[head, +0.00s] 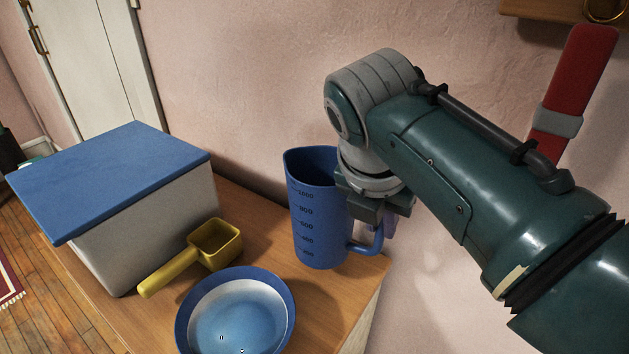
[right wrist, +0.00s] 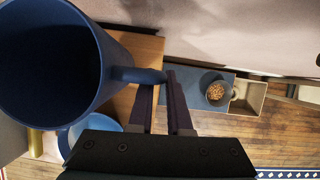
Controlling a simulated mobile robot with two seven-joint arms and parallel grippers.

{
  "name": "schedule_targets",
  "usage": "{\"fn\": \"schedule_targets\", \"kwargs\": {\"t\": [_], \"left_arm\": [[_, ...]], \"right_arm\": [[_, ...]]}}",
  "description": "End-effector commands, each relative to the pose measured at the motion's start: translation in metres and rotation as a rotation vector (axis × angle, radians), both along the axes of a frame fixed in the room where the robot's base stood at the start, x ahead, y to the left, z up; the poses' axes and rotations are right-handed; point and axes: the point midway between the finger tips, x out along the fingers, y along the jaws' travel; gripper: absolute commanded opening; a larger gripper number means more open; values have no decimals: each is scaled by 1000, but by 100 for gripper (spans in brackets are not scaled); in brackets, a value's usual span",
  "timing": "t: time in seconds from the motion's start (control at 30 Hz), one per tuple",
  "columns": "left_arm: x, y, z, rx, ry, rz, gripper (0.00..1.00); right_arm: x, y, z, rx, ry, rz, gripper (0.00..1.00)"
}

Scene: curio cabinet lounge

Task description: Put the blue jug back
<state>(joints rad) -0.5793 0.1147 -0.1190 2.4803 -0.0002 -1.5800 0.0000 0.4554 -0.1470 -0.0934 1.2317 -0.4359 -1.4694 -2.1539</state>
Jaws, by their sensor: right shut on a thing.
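The blue jug (head: 318,225), with dark measuring marks, is upright at the right end of the wooden table. Its open mouth shows large in the right wrist view (right wrist: 45,65). My right gripper (head: 377,212) is at the jug's handle side, shut on the handle (right wrist: 138,75); in the right wrist view its two dark fingers (right wrist: 165,97) meet the handle's outer part. The arm partly hides the upper handle. I cannot tell whether the jug's base touches the table. My left gripper is not in view.
On the table (head: 260,215) are a white box with a blue lid (head: 115,175), a yellow scoop (head: 213,246) and a blue bowl (head: 240,315) close in front of the jug. The wall is behind. A cup of brown bits (right wrist: 215,92) stands farther off in the right wrist view.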

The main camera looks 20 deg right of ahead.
Motion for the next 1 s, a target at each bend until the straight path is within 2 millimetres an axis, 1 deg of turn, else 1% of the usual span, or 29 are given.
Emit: {"fn": "schedule_targets", "kwargs": {"t": [0.07, 0.2, 0.3, 0.7, 0.73, 0.9, 1.0], "left_arm": [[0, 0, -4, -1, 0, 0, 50], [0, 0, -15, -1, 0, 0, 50], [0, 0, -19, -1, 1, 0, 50], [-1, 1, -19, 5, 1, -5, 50], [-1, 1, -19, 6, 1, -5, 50], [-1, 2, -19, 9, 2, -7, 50], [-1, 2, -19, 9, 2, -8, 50]], "right_arm": [[1, 0, -7, 0, -1, 0, 0], [0, 0, -32, 1, 0, 0, 0], [1, 0, -43, 1, -2, 0, 0], [1, 0, -47, 0, -3, 1, 0], [0, 0, -47, 1, -1, 2, 19], [0, 0, -47, 1, -1, 2, 38], [0, 0, -47, 0, 0, 1, 47]]}}
